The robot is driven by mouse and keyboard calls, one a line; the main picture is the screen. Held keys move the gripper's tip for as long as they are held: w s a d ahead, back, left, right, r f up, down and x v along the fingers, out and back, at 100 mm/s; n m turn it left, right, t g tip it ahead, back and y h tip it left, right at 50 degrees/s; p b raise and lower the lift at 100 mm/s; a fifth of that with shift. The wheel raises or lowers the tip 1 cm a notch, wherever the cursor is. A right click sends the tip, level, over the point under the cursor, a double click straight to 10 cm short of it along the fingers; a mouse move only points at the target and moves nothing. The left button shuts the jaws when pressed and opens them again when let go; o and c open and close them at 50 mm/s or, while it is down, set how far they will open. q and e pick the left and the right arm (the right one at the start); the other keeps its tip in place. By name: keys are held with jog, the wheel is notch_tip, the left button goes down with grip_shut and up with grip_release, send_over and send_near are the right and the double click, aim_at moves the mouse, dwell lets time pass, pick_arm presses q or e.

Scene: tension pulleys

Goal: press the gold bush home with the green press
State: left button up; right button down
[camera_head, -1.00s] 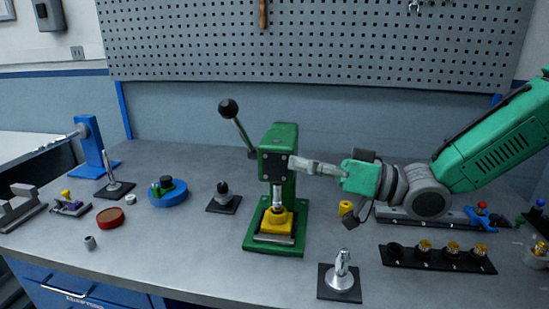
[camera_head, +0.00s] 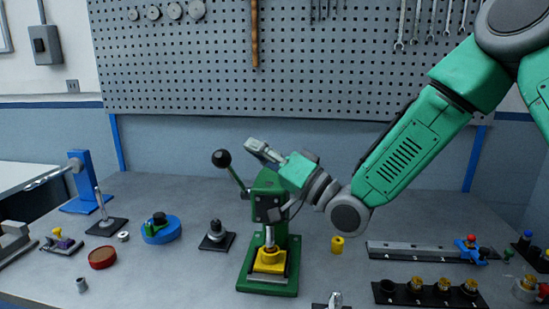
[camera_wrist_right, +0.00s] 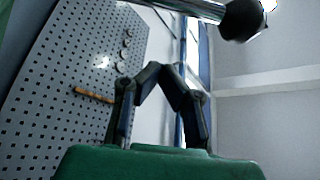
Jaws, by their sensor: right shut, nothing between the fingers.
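The green press (camera_head: 270,215) stands on the bench with its lever's black ball (camera_head: 221,158) raised to the left. Its steel ram (camera_head: 270,238) comes down over a yellow block (camera_head: 269,260) on the press base. I cannot make out a gold bush under the ram. My right gripper (camera_head: 258,147) is shut and empty, above the press head and to the right of the lever ball. My left gripper is not in view.
A yellow cylinder (camera_head: 338,244) stands right of the press. A black rack (camera_head: 400,295) with gold parts is at the front right, with a grey rail (camera_head: 410,250) behind it. Small stands and a blue round fixture (camera_head: 160,232) are on the left.

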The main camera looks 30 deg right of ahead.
aim_at(236, 179)
jog(key=a, duration=0.1)
jog(key=a+f, duration=0.2)
jog(key=shift+s+a, duration=0.3)
jog(key=shift+a, duration=0.05)
jog(key=shift+d+f, duration=0.1)
jog(key=shift+d, duration=0.05)
